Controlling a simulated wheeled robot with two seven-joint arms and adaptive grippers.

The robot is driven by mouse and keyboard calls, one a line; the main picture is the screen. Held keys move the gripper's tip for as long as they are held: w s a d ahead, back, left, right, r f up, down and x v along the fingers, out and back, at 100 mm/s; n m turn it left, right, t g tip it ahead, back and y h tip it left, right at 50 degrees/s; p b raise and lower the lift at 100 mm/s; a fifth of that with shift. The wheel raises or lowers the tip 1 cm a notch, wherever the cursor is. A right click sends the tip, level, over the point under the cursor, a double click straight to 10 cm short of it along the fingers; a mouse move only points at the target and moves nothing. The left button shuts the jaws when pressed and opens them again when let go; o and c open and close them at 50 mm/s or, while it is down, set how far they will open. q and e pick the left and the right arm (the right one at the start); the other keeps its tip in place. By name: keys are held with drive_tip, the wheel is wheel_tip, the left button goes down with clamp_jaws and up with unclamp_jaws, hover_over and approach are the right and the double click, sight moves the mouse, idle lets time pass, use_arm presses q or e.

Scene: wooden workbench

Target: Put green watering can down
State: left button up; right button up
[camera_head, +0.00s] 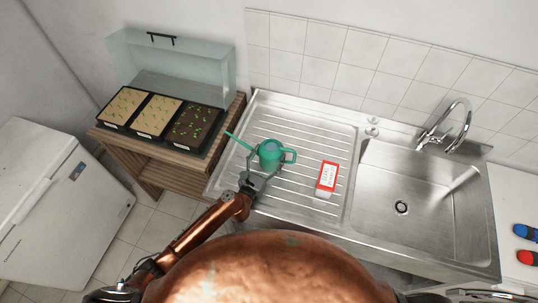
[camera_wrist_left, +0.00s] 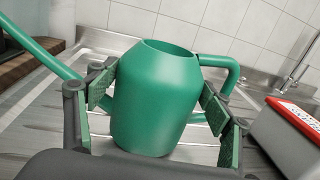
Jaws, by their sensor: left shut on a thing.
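The green watering can (camera_head: 269,152) is upright over the ribbed drainboard (camera_head: 300,125) of the steel sink unit. Its spout points to the upper left and its handle is on the right. My left gripper (camera_head: 262,177) is shut on the can's body from the front. In the left wrist view the can (camera_wrist_left: 155,100) sits between both finger pads of my left gripper (camera_wrist_left: 158,105). Its base is low in the picture, partly hidden by the gripper, so I cannot tell whether it touches the drainboard. My right gripper is not in view.
A red and white box (camera_head: 327,177) stands on the drainboard right of the can. The sink basin (camera_head: 405,205) and tap (camera_head: 447,128) are further right. Seed trays (camera_head: 160,115) stand on a wooden shelf at left. The drainboard behind the can is clear.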

use_arm(q)
drive_tip(key=shift+r, duration=0.1)
drive_tip(key=o, duration=2.1)
drive_tip(key=shift+f, duration=0.2)
drive_tip(key=shift+r, duration=0.25)
drive_tip(key=v, duration=1.2)
drive_tip(key=shift+f+b, duration=0.15)
drive_tip(key=shift+b, duration=0.15)
